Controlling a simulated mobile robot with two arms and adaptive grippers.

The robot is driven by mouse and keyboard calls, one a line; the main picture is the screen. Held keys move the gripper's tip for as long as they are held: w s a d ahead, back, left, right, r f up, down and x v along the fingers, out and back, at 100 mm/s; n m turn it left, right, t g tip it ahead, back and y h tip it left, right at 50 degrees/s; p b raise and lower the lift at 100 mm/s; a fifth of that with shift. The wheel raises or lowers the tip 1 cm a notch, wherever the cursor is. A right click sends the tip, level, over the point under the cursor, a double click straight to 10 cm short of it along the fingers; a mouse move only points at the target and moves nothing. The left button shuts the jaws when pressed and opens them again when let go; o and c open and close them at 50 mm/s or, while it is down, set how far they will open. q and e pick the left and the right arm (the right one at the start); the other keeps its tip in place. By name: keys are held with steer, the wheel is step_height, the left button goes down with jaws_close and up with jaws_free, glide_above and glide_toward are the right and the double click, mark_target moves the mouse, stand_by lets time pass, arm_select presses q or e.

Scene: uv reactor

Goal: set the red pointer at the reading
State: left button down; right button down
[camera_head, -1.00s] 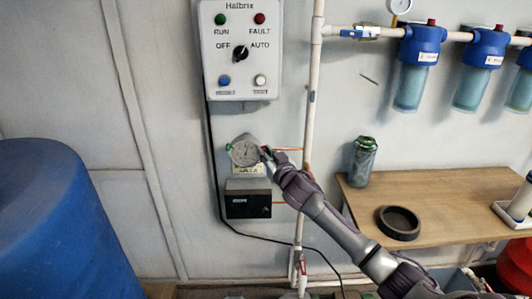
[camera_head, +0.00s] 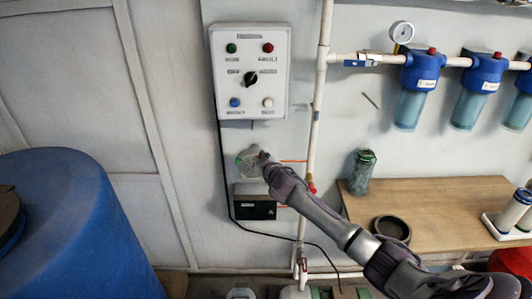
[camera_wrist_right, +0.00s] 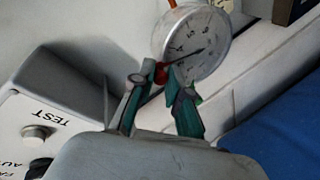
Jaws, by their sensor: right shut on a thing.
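The round dial gauge (camera_head: 245,166) sits on the wall below the control panel, largely covered by my right gripper (camera_head: 263,162) in the head view. In the right wrist view the gauge (camera_wrist_right: 205,30) has a white face with dark marks and a dark needle. A small red part (camera_wrist_right: 160,74), seemingly the red pointer's tab, shows between the teal fingertips of my right gripper (camera_wrist_right: 163,78) at the dial's edge. The gripper is shut on it. The pointer's setting on the scale cannot be read. My left gripper is out of view.
The control panel (camera_head: 249,72) is above the gauge, a dark box (camera_head: 254,207) just below. A white pipe (camera_head: 318,130) runs upright to the right. A blue tank (camera_head: 75,230) stands left.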

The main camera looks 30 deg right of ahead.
steer(key=shift+w+a+r+n+p, duration=0.1)
steer(key=shift+w+a+n+p, duration=0.05)
steer(key=shift+a+n+p, duration=0.3)
stand_by(0.3)
steer(key=c, duration=1.2)
jaws_free()
steer(key=shift+o, duration=0.2)
steer(key=v, duration=1.2)
steer(key=shift+r, duration=0.15)
steer(key=shift+w+a+g, duration=0.1)
steer(key=shift+w+g, duration=0.05)
steer(key=shift+g, duration=0.15)
